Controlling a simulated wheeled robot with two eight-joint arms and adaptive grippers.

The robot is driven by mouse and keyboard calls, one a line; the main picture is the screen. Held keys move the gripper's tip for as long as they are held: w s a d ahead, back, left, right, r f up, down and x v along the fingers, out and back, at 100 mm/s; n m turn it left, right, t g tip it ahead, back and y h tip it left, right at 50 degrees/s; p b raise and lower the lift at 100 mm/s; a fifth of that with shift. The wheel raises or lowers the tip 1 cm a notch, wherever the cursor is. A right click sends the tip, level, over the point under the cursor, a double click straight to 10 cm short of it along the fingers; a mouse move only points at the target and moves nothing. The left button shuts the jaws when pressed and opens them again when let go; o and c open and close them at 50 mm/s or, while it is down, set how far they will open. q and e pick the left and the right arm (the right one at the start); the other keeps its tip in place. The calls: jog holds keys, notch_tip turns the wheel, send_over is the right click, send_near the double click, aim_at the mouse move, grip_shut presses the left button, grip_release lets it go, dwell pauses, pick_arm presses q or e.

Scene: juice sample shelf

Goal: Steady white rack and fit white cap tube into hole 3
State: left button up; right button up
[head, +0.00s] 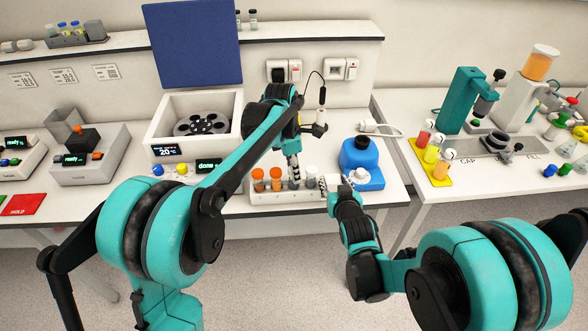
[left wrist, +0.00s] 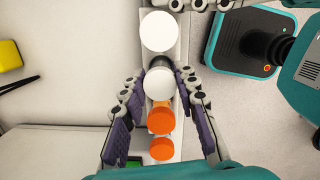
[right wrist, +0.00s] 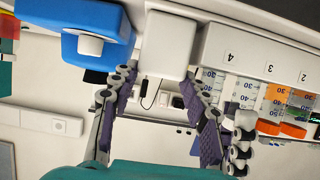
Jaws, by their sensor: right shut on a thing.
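The white rack (head: 290,197) stands on the bench, and its side numbers show in the right wrist view (right wrist: 248,62). My right gripper (right wrist: 165,70) is shut on the rack's white end block (right wrist: 168,45). The white cap tube (left wrist: 158,84) stands in line beside two orange-capped tubes (left wrist: 161,118); its clear body shows in the right wrist view (right wrist: 243,90). I cannot tell how deep it sits. My left gripper (left wrist: 160,85) is around the white cap, its fingers apart with gaps on both sides. In the head view my left gripper (head: 294,172) partly hides the tubes.
A blue container (head: 362,160) stands close to the right of the rack. The white device with a round rotor (head: 203,124) stands behind and left. A yellow block (head: 432,165) with capped tubes is on the right bench. The bench's front edge is close to the rack.

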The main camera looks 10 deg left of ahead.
pick_arm(q)
jog(key=o, duration=0.4)
jog(key=shift+c, duration=0.2)
jog(key=shift+r, duration=0.1)
notch_tip(320, 180, up, 12)
jog(key=a, duration=0.1)
jog(key=shift+s+a, duration=0.2)
jog(key=shift+s, duration=0.1)
